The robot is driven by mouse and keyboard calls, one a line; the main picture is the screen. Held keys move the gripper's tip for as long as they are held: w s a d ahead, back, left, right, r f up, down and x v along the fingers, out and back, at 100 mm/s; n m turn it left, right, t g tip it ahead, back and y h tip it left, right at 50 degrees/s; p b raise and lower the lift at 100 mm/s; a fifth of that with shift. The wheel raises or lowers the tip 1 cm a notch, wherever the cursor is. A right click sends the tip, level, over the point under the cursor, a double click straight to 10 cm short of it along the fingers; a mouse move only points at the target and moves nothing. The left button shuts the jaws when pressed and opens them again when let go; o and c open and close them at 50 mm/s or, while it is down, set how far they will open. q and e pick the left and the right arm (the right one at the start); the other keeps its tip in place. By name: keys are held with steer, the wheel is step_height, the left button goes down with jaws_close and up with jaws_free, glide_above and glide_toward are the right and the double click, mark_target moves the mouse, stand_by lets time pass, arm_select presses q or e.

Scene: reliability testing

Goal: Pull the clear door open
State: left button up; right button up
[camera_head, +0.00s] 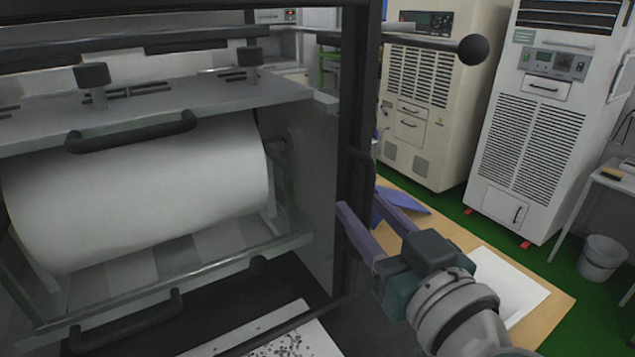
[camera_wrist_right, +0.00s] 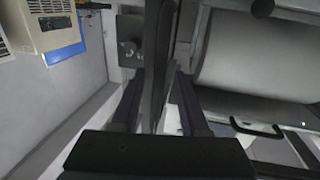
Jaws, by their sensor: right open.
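The clear door's dark upright frame (camera_head: 352,100) stands at the right side of the machine in the head view. The white roll (camera_head: 140,190) shows behind it to the left. A dark curved handle (camera_head: 366,165) is on the frame's right side. My right gripper (camera_head: 364,202) is open at the frame, just below the handle's visible part. In the right wrist view a dark upright bar (camera_wrist_right: 158,60) passes between its two fingers, with a gap visible; I cannot tell whether either finger touches it. My left gripper is not in view.
A black ball-ended lever (camera_head: 474,49) sticks out to the right above my right arm. Two pale cabinets (camera_head: 530,130) stand at the back right.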

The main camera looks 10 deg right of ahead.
steer(key=shift+w, duration=0.25)
jaws_close()
stand_by(1.4)
